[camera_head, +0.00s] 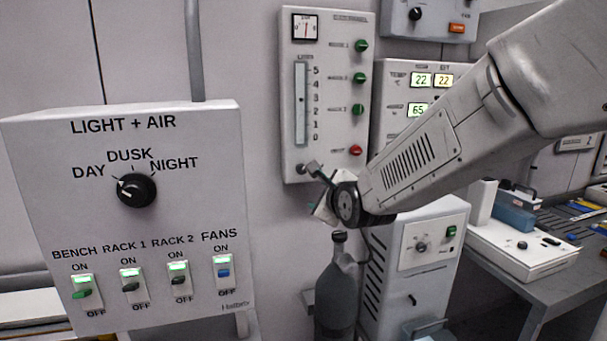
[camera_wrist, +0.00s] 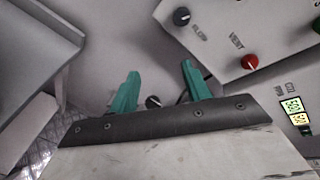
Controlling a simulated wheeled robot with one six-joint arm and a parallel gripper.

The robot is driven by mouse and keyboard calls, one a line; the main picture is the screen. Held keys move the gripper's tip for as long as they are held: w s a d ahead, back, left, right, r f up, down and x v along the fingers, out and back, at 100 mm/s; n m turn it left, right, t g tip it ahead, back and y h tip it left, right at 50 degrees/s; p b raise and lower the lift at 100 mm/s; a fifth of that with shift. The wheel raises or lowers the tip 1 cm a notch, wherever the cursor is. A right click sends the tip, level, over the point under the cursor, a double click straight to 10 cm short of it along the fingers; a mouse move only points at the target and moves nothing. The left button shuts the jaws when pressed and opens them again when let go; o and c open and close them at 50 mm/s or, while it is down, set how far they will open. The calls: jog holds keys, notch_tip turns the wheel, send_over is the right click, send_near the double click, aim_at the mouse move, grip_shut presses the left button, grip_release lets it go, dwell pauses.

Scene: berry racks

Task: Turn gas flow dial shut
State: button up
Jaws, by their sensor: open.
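The gas panel (camera_head: 340,30) is a pale upright box with a flow tube, several green knobs and a red knob. A black dial at its lower left (camera_head: 300,168) is partly crowded by my gripper (camera_head: 316,172). In the wrist view, the black dial (camera_wrist: 182,16) has a blurred label that seems to read FLOW, and the red knob (camera_wrist: 250,62) is labelled VENT. My gripper's teal fingers (camera_wrist: 160,68) are apart with nothing between their tips. The black dial lies beyond the right fingertip, not between the fingers. Its exact setting is too small to tell.
A LIGHT + AIR box (camera_head: 190,220) stands at the left. A dark gas bottle (camera_head: 338,290) is below my gripper, its top (camera_wrist: 153,101) showing between the finger bases in the wrist view. A white unit (camera_head: 440,222) and a bench (camera_head: 560,262) are at the right.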

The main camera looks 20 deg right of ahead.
aim_at(302, 171)
jog(key=w+m+t, duration=0.1)
jog(key=w+m, duration=0.1)
jog(key=w, duration=0.2)
jog(key=w+m+t, duration=0.1)
jog(key=w+m, duration=0.2)
jog(key=w, duration=0.1)
jog(key=w+r+m+t, duration=0.1)
jog(key=w+m, duration=0.1)
jog(key=w, duration=0.3)
jog(key=shift+a+r+t+h, duration=0.1)
jog(key=shift+a+t+h, duration=0.15)
jog(key=shift+t+h, duration=0.05)
jog(key=shift+s, duration=0.1)
jog(key=c, duration=1)
